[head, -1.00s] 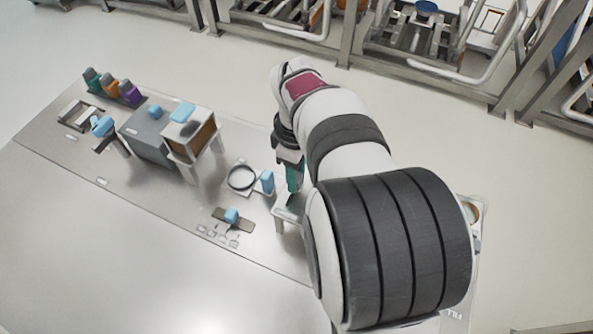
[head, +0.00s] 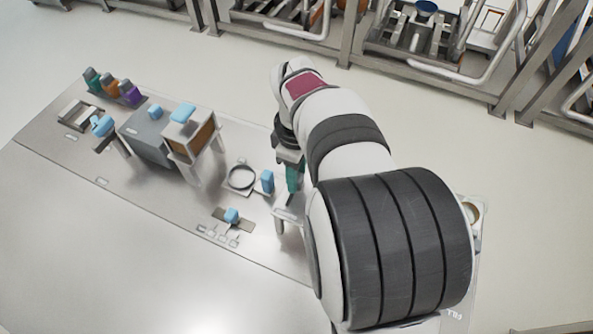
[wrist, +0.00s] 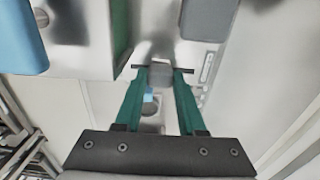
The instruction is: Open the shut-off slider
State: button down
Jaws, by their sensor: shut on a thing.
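My gripper (wrist: 160,72) shows in the wrist view with its two green fingers closed on a small grey block, which I take to be the grip of the shut-off slider (wrist: 160,77). The block sits between the fingertips, against a pale metal surface. In the head view my gripper (head: 292,190) points down over a small pale stand (head: 288,214) with legs. My arm hides the right side of this stand. How far the slider is open cannot be told.
A blue handle (head: 267,181) stands just left of my gripper, beside a dark ring (head: 241,177) on a plate. A grey box (head: 148,140), an orange-fronted box (head: 190,140) and several coloured pieces (head: 112,87) stand farther left. The bench (head: 100,200) is clear at the front left.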

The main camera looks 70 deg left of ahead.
jog(key=shift+w+a, duration=1)
jog(key=shift+c, duration=2.4)
grip_release()
jog(key=shift+r, duration=0.1)
notch_tip(320, 180, up, 16)
